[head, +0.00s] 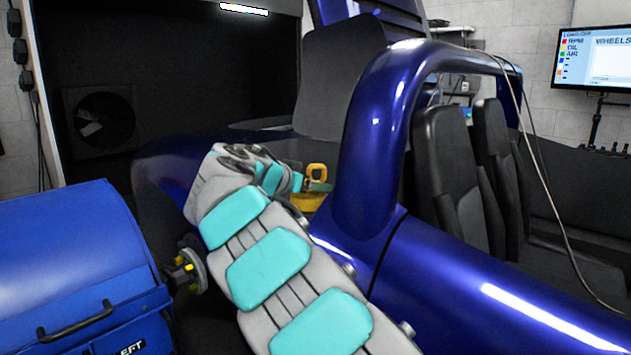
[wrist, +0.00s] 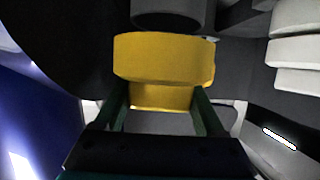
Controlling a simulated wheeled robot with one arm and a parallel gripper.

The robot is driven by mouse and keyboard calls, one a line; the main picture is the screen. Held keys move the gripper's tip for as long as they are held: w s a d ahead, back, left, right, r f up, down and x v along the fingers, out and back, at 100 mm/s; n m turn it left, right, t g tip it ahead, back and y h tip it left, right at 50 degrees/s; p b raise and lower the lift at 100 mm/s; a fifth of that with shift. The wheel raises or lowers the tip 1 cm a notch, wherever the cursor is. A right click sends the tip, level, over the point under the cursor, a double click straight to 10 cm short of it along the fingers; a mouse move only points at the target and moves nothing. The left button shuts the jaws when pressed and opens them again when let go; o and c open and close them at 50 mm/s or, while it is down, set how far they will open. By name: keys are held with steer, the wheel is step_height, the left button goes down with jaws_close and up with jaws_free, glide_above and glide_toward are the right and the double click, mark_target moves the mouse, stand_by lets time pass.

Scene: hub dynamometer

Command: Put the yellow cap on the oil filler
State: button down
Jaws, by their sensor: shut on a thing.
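The yellow cap (wrist: 163,58) is between the two dark green fingers of my gripper (wrist: 161,96) in the wrist view. My gripper is shut on it. In the head view the yellow cap (head: 307,202) shows behind my arm, with its yellow loop upward, close to the blue car body. My gripper (head: 318,187) is partly hidden there by my arm. A dark grey round part (wrist: 170,12) lies just beyond the cap at the top of the wrist view. It may be the oil filler, but I cannot tell. No filler is clear in the head view.
A blue roll bar (head: 378,130) and body side (head: 470,290) rise right of my gripper. Black seats (head: 450,165) stand behind them. A blue cabinet (head: 75,270) with a handle fills the lower left. A hub part with yellow studs (head: 187,270) sits beside it. A cable hangs at right.

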mark_target(297, 198)
steer(key=shift+f+b, duration=0.4)
steer(key=shift+f, duration=1.05)
steer(key=shift+b, duration=0.8)
steer(key=shift+f+b, duration=0.5)
steer(key=shift+b, duration=0.05)
stand_by(0.5)
steer(key=shift+c, duration=1.3)
jaws_free()
steer(key=shift+r, duration=0.1)
steer(key=shift+b+v, duration=0.6)
steer(key=shift+v, duration=4.95)
